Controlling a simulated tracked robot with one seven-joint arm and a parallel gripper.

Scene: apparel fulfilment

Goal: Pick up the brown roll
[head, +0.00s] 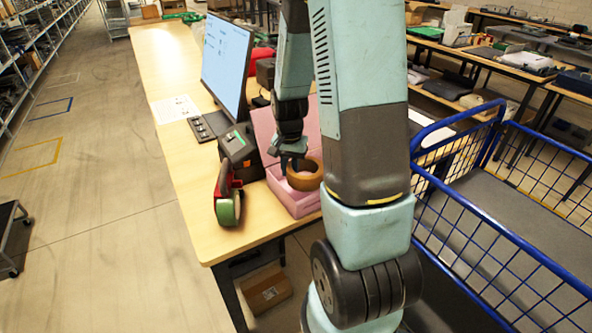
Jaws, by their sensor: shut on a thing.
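The brown roll (304,180) is a ring of brown tape in the head view. It is at the open pink box (291,199) near the front end of the wooden table (262,232). My gripper (289,162) points down over the box and is shut on the roll's left side. My arm hides part of the box on the right. Whether the roll touches the box floor or hangs just above it, I cannot tell.
A red and green tape dispenser (228,200) stands left of the box. A dark device (241,150), a keyboard (209,126) and a monitor (227,62) are behind it. A blue wire cart (500,230) is to the right.

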